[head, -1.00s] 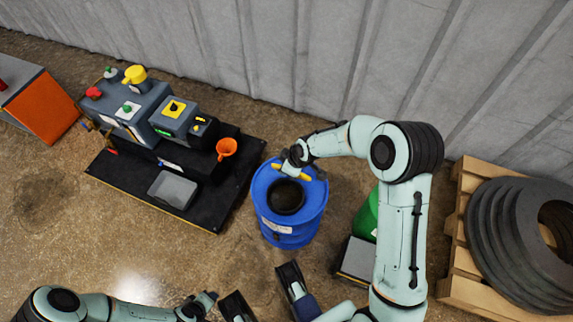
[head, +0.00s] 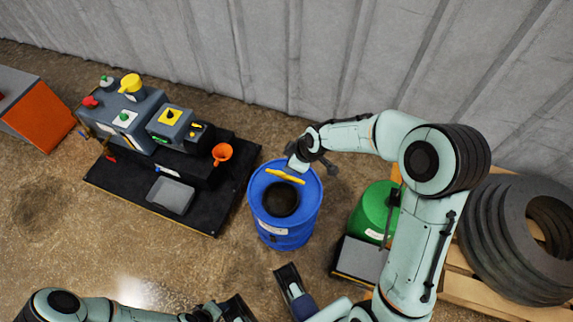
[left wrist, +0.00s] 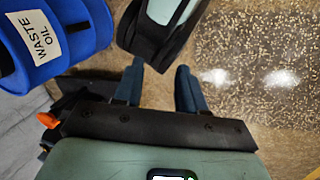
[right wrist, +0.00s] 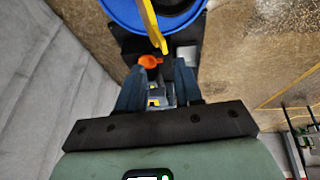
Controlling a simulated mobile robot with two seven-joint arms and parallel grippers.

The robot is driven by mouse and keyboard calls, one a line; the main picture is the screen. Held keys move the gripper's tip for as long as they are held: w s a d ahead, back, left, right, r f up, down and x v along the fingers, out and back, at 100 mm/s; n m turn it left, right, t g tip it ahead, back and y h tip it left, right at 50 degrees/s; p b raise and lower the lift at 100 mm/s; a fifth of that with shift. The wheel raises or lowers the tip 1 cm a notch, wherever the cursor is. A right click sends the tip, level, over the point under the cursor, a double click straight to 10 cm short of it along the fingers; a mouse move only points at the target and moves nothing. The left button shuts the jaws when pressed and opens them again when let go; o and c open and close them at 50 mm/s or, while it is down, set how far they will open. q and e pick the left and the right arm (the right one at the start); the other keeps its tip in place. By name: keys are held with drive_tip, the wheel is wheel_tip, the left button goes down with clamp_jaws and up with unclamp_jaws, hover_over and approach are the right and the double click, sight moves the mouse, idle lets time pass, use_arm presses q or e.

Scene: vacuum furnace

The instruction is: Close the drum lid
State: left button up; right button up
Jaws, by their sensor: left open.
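The blue drum (head: 287,230) stands upright on the floor, with a dark round opening (head: 281,200) in its top. A yellow bar (head: 286,177) lies across the far side of the opening; I cannot tell the lid's shape or exact position. My right gripper (head: 314,166) is above the drum's far rim, beside the yellow bar. In the right wrist view its fingers (right wrist: 157,72) are apart and empty, with the yellow bar (right wrist: 153,28) just ahead. My left gripper (left wrist: 160,70) is open and empty, low and away from the drum, whose "WASTE OIL" label (left wrist: 40,36) shows there.
A machine with an orange funnel (head: 222,153) stands on a black base (head: 125,188) left of the drum. A green container (head: 373,212) stands to the right, near a pallet (head: 455,284) of dark rings (head: 515,240). A corrugated wall (head: 260,60) runs behind.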

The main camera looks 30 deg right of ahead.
drive_tip(key=shift+v, duration=0.75)
use_arm(q)
drive_tip(key=shift+s+d+r, duration=0.15)
drive_tip(key=shift+s+r, duration=0.1)
drive_tip(key=shift+s, duration=0.1)
